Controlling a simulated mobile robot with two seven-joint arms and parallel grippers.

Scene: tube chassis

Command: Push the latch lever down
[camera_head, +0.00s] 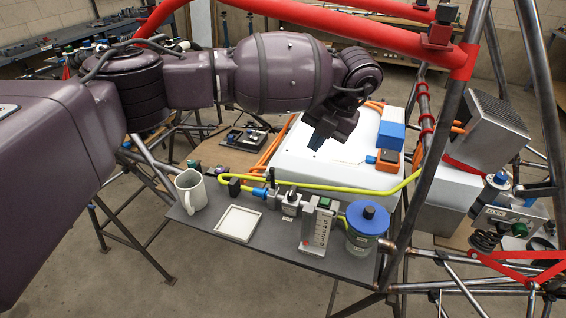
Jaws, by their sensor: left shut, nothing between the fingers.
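My left arm reaches in from the left across the top of the view. Its dark gripper (319,140) points down over the white box (322,168) on the bench, shut and empty. An orange and black unit (388,158) stands at the box's right side with a small blue piece beside it. I cannot tell for sure which part is the latch lever; it may be at this unit. The gripper is to the left of the unit and apart from it. My right gripper is not in view.
A grey shelf (215,222) in front holds a mug (190,190), a square white tray (238,223), small valves, a numbered block (318,228) and a blue-lidded jar (366,225). A yellow hose (330,188) crosses behind them. Red and grey chassis tubes (430,150) stand right and overhead.

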